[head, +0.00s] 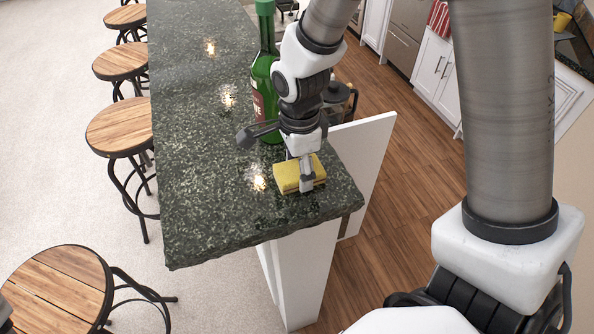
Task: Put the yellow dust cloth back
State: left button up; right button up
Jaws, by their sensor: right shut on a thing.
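The yellow dust cloth (288,178) is a small folded yellow block at the near right end of the dark green stone counter (205,215). My right gripper (306,184) comes down from above and is shut on the cloth, with a finger in front of it hiding part of its right side. The cloth is on or just above the counter top; I cannot tell which.
A tall green bottle (264,75) stands on the counter just behind my right gripper. A dark glass pot (337,101) is partly hidden behind my arm. Wooden stools (118,127) line the left side. The counter's near left part is clear.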

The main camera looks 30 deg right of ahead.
jog(key=shift+s+d+r, duration=0.1)
jog(key=shift+s+d, duration=0.05)
jog(key=shift+s, duration=0.15)
jog(key=o, duration=1.2)
jog(key=shift+w, duration=0.2)
notch_tip(320, 180, up, 12)
jog(key=shift+b, duration=0.35)
